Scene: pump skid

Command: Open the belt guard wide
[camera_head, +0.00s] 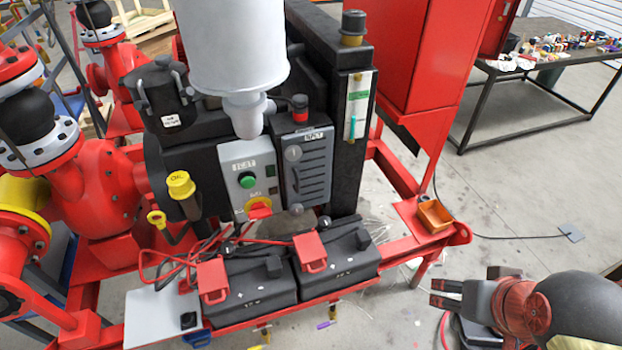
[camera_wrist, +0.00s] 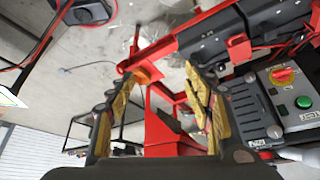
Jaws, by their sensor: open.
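The belt guard (camera_head: 308,172) is a dark grey slatted cover with a "BELT" label and a round knob near its upper left corner. It sits upright beside the grey control panel and looks closed. In the wrist view the belt guard (camera_wrist: 250,108) lies at the right, sideways, just beyond one finger. My gripper (camera_head: 436,292) is at the lower right in the head view, well apart from the guard. In the wrist view my gripper (camera_wrist: 160,62) shows its two yellow-padded fingers spread, with nothing held between them.
The control panel (camera_head: 249,184) with a green button and red knob adjoins the guard. Black batteries (camera_head: 338,257) with red clamps stand below it. An orange bin (camera_head: 434,217) sits on the red frame. A red cabinet (camera_head: 415,60) stands behind. Floor is clear between bin and gripper.

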